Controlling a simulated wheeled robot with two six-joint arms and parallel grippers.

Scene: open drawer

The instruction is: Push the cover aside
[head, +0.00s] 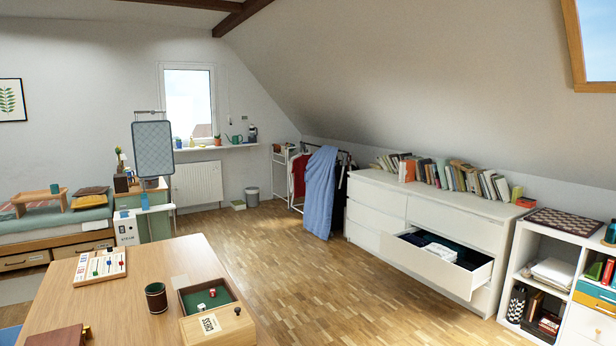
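A long blue cloth cover (320,193) hangs in folds on a clothes rack (296,188) against the far wall, left of the white dresser. Its lower end reaches close to the floor. A red garment (299,174) hangs to its left and a dark garment (341,199) to its right. The cover hides much of the middle of the rack and what is behind it. Neither of my grippers shows in the head view.
The white dresser (376,212) has one drawer (440,264) pulled open with folded cloth inside. A wooden table (165,262) with games stands in front at left. Parquet floor (290,255) between table and dresser is clear.

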